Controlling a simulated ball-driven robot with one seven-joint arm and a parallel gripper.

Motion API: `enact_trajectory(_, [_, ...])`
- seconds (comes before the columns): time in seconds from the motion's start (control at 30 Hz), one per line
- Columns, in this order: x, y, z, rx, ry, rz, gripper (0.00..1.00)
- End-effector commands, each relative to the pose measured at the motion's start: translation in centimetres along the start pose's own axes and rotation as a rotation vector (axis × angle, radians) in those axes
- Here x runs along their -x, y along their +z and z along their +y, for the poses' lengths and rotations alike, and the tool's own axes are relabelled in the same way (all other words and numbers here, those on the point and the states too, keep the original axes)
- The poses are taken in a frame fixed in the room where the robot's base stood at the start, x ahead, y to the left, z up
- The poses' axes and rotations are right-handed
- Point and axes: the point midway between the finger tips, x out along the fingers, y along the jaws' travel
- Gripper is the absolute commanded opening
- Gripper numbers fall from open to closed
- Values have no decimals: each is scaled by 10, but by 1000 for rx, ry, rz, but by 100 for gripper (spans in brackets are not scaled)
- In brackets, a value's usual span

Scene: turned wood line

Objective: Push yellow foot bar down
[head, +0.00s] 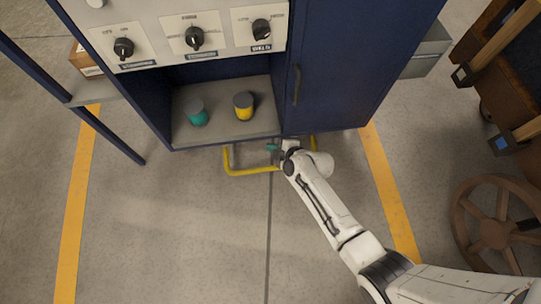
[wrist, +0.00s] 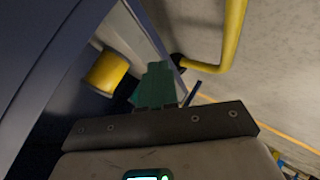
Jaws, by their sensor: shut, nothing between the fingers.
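The yellow foot bar (head: 250,171) is a bent tube low at the front of the blue cabinet, just above the floor. My arm covers part of its right half in the head view. In the wrist view the bar (wrist: 232,38) runs down from the top edge and bends left toward the cabinet. My gripper (head: 272,147) has teal fingers that are shut and empty. It is between the cabinet's lower edge and the bar's front tube as seen from above. In the wrist view the fingertips (wrist: 155,72) are left of the bar, with a visible gap.
The blue cabinet (head: 345,70) has a shelf with a teal can (head: 196,113) and a yellow can (head: 243,106). A knob panel (head: 192,35) is above. The floor at left front is clear.

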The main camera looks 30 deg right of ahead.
Motion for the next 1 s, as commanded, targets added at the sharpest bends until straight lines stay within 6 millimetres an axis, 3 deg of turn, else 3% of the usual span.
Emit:
enact_trajectory(0.1, [-16,11,-12,0,1,1,0])
enact_trajectory(0.4, [-35,26,-25,0,1,0,0])
enact_trajectory(1.0, [-40,29,-28,0,1,0,0])
